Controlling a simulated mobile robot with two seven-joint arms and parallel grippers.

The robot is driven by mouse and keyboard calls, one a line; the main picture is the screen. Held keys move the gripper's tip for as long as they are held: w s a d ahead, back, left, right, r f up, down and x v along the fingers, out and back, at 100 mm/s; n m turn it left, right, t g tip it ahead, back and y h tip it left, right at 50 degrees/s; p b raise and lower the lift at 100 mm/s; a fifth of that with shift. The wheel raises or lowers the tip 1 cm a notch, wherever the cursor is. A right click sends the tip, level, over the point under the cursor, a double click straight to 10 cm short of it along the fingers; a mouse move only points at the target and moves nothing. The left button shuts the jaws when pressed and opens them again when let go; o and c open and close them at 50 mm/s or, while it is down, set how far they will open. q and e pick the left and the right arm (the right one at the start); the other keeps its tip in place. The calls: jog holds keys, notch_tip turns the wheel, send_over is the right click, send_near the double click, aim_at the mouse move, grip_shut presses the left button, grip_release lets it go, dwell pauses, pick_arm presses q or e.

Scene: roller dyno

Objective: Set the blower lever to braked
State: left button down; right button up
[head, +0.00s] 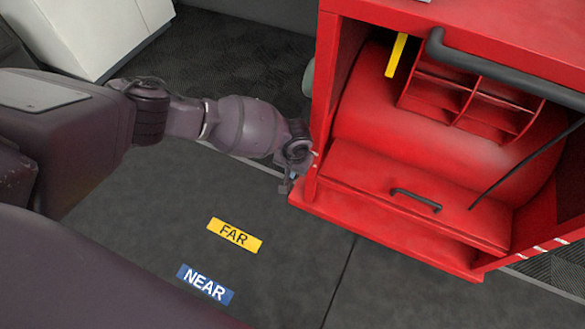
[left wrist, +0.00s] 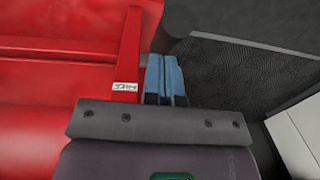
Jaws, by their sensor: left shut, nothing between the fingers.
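The red machine (head: 315,190) stands at the right of the head view, its open front showing a rounded red housing. I cannot identify the blower lever for certain. A yellow bar (head: 396,55) hangs in the upper left of the opening. My left gripper (head: 287,186) is at the machine's lower left front corner, its fingers partly hidden by the wrist. In the left wrist view its blue fingers (left wrist: 165,78) are together and empty, beside a red upright (left wrist: 131,50) with a small white label (left wrist: 125,87). I cannot tell whether they touch it. My right gripper is out of view.
A dark handle bar (head: 500,70) runs along the machine's upper front edge. A red drawer-like panel has a small black handle (head: 416,199). A thin black rod (head: 525,163) slants across the right side. Floor labels FAR (head: 235,235) and NEAR (head: 205,284) lie on clear floor.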

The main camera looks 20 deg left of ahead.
pick_arm(q)
jog(key=shift+s+f+t+p, duration=0.1)
jog(key=shift+s+t+p, duration=0.25)
jog(key=shift+p, duration=0.25)
jog(key=shift+s+f+t+p, duration=0.25)
jog(key=shift+s+p, duration=0.15)
jog(key=shift+p, duration=0.15)
jog(key=shift+s+f+t+p, duration=0.3)
jog(key=shift+s+f+p, duration=0.1)
jog(key=shift+p, duration=0.05)
jog(key=shift+s+f+t+p, duration=0.35)
jog(key=shift+s+f+t, duration=0.05)
jog(key=shift+f, duration=0.05)
jog(key=s+f+t+b, duration=0.1)
jog(key=s+f, duration=0.3)
jog(key=f, duration=0.4)
jog(key=shift+f+t, duration=0.15)
jog(key=shift+t, duration=0.15)
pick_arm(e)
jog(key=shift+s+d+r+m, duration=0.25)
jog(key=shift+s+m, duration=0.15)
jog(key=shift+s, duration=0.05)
